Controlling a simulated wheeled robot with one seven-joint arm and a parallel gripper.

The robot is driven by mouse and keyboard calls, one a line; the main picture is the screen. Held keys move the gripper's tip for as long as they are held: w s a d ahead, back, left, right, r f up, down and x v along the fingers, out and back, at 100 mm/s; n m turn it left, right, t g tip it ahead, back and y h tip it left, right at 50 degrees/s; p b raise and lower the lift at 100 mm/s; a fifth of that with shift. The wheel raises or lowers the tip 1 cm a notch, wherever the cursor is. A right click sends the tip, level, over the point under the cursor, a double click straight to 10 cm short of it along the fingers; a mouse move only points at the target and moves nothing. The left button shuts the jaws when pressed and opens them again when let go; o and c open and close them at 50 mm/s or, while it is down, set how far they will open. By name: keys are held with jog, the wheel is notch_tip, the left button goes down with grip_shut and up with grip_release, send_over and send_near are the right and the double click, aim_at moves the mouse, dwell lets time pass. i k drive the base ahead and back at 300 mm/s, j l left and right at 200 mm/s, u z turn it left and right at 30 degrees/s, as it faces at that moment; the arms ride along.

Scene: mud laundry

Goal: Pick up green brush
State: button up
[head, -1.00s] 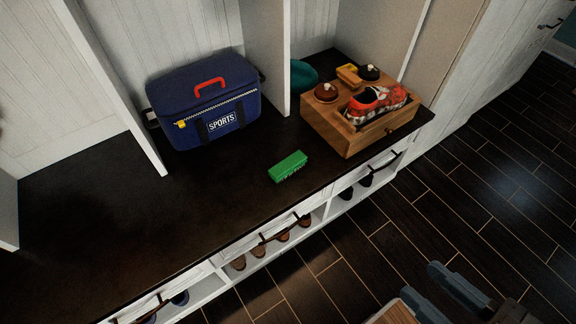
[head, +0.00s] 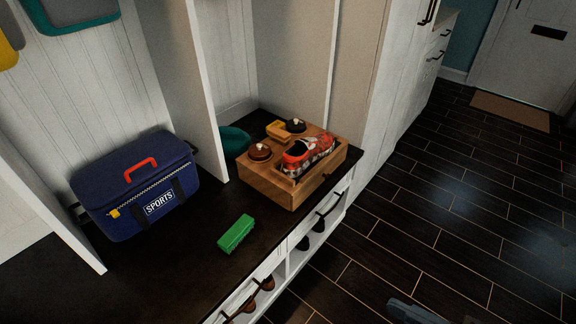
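The green brush (head: 236,234) lies on the dark bench top (head: 185,262), close to its front edge. It is between the blue sports bag and the wooden box. In the head view, a grey-blue part of my gripper (head: 412,311) shows at the bottom edge, low over the floor side and well to the right of the brush. Most of the gripper is cut off by the frame, so its opening is hidden. Nothing touches the brush.
A blue sports bag (head: 135,190) stands left of the brush. A wooden box (head: 268,184) with a red shoe (head: 308,152) and shoe-care items sits to the right. White dividers (head: 185,80) rise behind. Shoes sit in cubbies below. The dark floor (head: 440,200) on the right is clear.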

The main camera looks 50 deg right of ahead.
aim_at(230, 239)
jog(key=i+l+u, duration=0.2)
jog(key=u, duration=0.15)
jog(key=i+l+u, duration=0.7)
jog(key=k, duration=0.1)
